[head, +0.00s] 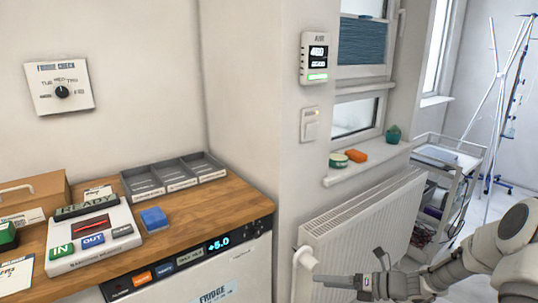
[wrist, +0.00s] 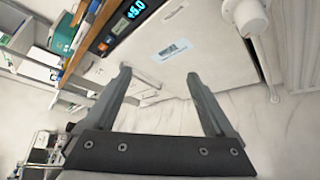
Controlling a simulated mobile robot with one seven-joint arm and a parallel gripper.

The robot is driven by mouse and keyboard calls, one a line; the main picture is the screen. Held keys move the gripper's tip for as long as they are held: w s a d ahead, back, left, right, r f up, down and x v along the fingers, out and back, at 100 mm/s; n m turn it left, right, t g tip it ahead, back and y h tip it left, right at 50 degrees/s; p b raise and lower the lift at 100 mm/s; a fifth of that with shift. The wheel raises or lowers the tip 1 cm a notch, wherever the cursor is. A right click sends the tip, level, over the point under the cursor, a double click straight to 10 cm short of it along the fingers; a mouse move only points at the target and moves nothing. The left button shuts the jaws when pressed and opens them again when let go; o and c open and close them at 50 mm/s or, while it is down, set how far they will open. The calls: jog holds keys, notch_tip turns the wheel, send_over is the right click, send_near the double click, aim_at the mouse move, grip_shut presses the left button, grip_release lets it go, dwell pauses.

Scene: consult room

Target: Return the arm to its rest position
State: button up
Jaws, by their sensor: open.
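My gripper (head: 350,282) shows in the head view at the lower right, stretched out to the left in front of the radiator. In the wrist view its two fingers (wrist: 160,95) are spread apart with nothing between them. My arm comes in from the right edge of the head view. The fridge (head: 215,285) front, with a lit +5.0 display, lies to the left of the gripper. The fridge also shows beyond the fingertips in the wrist view (wrist: 205,45). The gripper appears apart from it.
A white radiator (head: 365,225) with a valve knob (head: 304,258) stands close behind the gripper. The wooden counter (head: 190,215) holds a READY device (head: 92,232), a blue block (head: 154,218) and a grey tray (head: 174,177). A trolley (head: 445,165) stands behind the arm.

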jog(key=s+a+r+n+g+h+p, duration=0.2)
jog(key=s+a+r+n+g+h, duration=0.1)
jog(key=s+r+n, duration=0.5)
jog(key=s+a+r+n+g+h+p, duration=0.2)
jog(key=s+a+r+n+h, duration=0.25)
jog(key=r+n, duration=0.6)
jog(key=s+d+r+n+t+h+p, duration=0.2)
jog(key=s+r+n, duration=0.5)
jog(key=s+d+r+n+t+h+p, duration=0.2)
jog(key=s+d+r+n+h, duration=0.1)
jog(key=s+r+n, duration=0.4)
jog(key=shift+s+r+n, duration=0.2)
jog(key=shift+s+n, duration=0.1)
jog(key=shift+n, duration=0.45)
jog(key=shift+d, duration=0.1)
